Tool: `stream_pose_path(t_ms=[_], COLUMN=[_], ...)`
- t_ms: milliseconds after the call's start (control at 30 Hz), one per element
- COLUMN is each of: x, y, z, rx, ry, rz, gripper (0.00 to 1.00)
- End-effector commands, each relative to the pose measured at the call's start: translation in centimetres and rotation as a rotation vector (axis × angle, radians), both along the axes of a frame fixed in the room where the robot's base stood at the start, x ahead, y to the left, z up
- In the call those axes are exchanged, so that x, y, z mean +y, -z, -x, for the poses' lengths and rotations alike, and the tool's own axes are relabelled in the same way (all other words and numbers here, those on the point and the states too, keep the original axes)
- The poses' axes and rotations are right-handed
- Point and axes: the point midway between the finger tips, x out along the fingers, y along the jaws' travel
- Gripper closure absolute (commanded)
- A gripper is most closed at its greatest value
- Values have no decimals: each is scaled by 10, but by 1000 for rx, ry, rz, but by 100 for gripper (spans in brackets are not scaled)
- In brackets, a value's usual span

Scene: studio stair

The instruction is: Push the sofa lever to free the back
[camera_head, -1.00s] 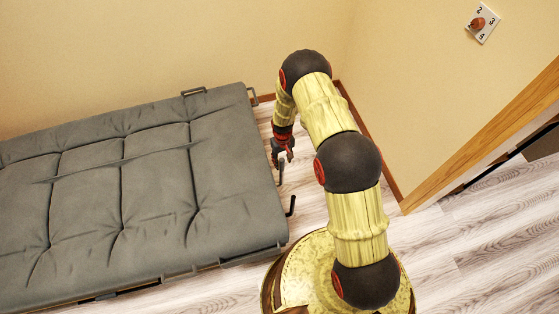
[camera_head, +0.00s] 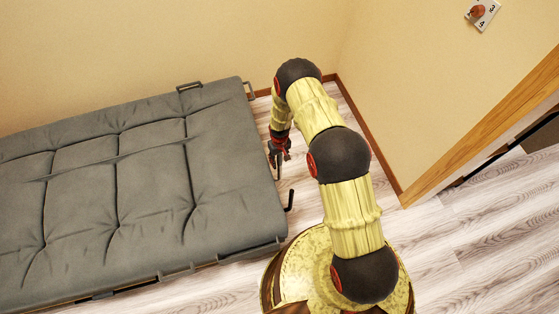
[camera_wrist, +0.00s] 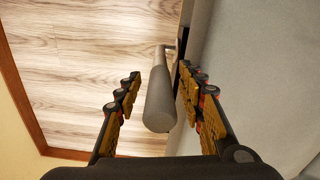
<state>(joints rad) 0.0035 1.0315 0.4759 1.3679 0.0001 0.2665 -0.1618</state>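The grey sofa (camera_head: 150,170) lies flat as a cushioned bed at the left in the head view, and its side is at the right in the wrist view (camera_wrist: 270,70). A dark rod-like lever (camera_wrist: 160,95) sticks out beside the sofa's side in the wrist view. My gripper (camera_head: 279,157) is low beside the sofa's right side. Its fingers (camera_wrist: 157,82) are open, one on each side of the lever's rounded end, with gaps visible. In the head view the lever by my gripper is small and partly hidden.
A second dark bent handle (camera_head: 290,201) sticks out from the sofa's side nearer my base. A white numbered plate with a reddish knob (camera_head: 482,12) is on that wall. A wooden-edged opening (camera_head: 490,140) is at right.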

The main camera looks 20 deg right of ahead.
Motion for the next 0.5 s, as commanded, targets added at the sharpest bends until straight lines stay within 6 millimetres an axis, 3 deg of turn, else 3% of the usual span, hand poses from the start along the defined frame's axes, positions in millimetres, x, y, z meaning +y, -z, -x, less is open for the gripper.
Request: stream_pose_path(t_ms=[100,500], x=[0,0], y=[0,0], z=[0,0], rx=[0,0], ry=[0,0], rz=[0,0], gripper=[62,85])
